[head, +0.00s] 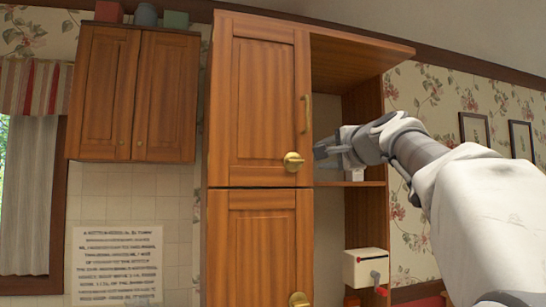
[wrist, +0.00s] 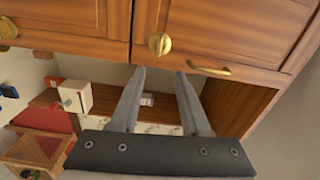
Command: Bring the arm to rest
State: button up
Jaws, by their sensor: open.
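My arm (head: 470,190) reaches in from the right in the head view, raised and stretched toward the tall wooden cabinet (head: 258,100). My gripper (head: 322,148) is at the arm's far end, in front of the open shelf section right of the cabinet doors. In the wrist view my gripper (wrist: 158,75) shows two grey fingers spread apart with nothing held between them. Beyond the fingers lies a small white item (wrist: 147,99) on a shelf.
The upper cabinet door has a round brass knob (head: 293,161) and a vertical handle (head: 308,113), both close to my gripper. A white box with a red-knobbed crank (head: 366,268) stands lower right. A smaller wall cabinet (head: 133,95) hangs at left. Picture frames (head: 475,132) hang at right.

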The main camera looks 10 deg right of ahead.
jog(key=shift+a+f, duration=0.1)
jog(key=s+a+f+n+g+y, duration=0.1)
jog(key=s+a+f+n+g, duration=0.4)
jog(key=f, duration=0.6)
jog(key=s+a+f+n+g+y, duration=0.15)
jog(key=s+a+f+n, duration=0.25)
jog(key=s+a+f, duration=0.6)
jog(key=s+f+n+g+h, duration=0.1)
jog(key=s+f+n+g, duration=0.2)
jog(key=s+f, duration=0.4)
jog(key=s+d+f+n+g+h, duration=0.1)
jog(key=s+f, duration=0.7)
jog(key=f, duration=0.8)
jog(key=n+g+h, duration=0.1)
jog(key=n+g, duration=0.1)
jog(key=n, duration=0.1)
jog(key=shift+s+f+n, duration=0.3)
jog(key=shift+f, duration=0.05)
